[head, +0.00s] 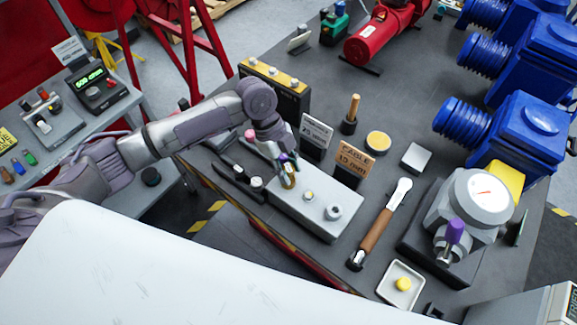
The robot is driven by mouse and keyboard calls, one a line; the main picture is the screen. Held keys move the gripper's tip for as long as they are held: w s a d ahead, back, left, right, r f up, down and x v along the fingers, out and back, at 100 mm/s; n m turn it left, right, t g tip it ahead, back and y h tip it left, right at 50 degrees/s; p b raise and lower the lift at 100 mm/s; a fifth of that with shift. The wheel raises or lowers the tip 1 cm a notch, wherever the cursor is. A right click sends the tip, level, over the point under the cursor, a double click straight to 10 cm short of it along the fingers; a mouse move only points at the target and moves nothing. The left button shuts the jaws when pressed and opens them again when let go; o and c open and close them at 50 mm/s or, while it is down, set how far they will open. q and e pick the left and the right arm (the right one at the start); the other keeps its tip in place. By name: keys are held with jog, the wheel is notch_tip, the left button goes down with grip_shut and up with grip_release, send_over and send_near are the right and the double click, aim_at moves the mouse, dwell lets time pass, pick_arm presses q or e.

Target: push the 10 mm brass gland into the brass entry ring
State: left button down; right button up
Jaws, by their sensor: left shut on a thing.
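My left gripper (285,163) comes in from the left and is shut on the brass gland (288,181), which shows as a small gold piece below the fingertips. It is over the left part of a long grey metal block (295,212). A small brass ring (308,195) is on the block's top, just right of the gland. I take it for the brass entry ring. A larger steel ring (333,212) is further right. The gland looks apart from the brass ring; its height above the block is hard to tell. My right gripper is out of view.
Two signs, one reading 20 (316,133) and one reading cable 10 mm (355,160), stand behind the block. A wooden-handled wrench (378,230) lies to the right. A gauge actuator (475,200) and a tray with a yellow piece (388,285) are further right.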

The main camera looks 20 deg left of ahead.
pick_arm(q)
jog(key=shift+f+b, duration=0.3)
jog(key=shift+f, duration=0.35)
jog(key=c, duration=0.7)
grip_release()
jog(key=shift+r, duration=0.1)
jog(key=v, duration=1.1)
jog(key=shift+r, duration=0.4)
jog(key=shift+a+f, duration=0.1)
jog(key=shift+a, duration=0.05)
